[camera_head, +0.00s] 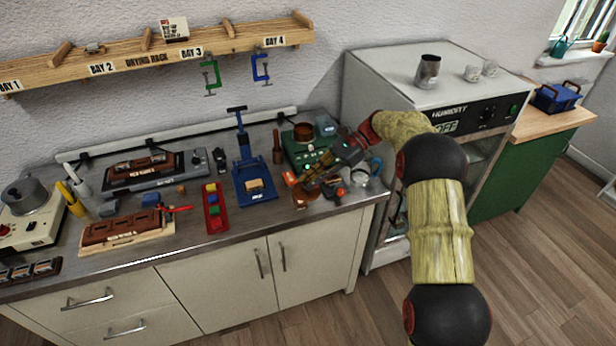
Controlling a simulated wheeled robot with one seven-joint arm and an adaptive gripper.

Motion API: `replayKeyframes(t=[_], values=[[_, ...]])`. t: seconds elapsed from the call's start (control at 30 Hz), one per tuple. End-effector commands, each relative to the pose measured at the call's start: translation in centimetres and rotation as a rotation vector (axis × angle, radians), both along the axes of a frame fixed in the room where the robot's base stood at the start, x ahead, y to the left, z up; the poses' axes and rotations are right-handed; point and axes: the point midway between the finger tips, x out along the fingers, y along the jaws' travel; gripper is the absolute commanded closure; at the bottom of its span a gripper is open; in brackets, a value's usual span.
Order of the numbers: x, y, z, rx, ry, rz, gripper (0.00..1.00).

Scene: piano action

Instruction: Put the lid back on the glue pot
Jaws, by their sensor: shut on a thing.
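My gripper (312,184) is low over the right part of the counter, just in front of a green appliance, with its fingers pointing left and down. It is shut on a small copper-coloured thing (290,179) that looks like the lid; the fingers hide part of it. A brown open-topped pot (303,132), which looks like the glue pot, stands upright on the green appliance (297,153), behind and left of my gripper. The held thing is apart from this pot. Another copper-brown shape (300,200) shows below the fingers, too small to make out.
A blue press (255,188) stands left of my gripper, and a glass jug (361,176) is close on its right. A red tray (215,207) with coloured blocks lies further left. A white cabinet (400,88) rises at the right. Clamps hang from the drying rack (140,60).

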Motion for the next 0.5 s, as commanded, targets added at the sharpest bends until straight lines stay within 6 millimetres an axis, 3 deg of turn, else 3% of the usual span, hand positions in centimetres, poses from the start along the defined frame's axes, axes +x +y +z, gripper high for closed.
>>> replayKeyframes(t=[0.33,0.5], values=[[-1.7,-2.2,-2.6,-0.002,0.002,-0.178,1.00],[-3.4,-4.5,-5.5,-0.001,0.005,-0.374,1.00]])
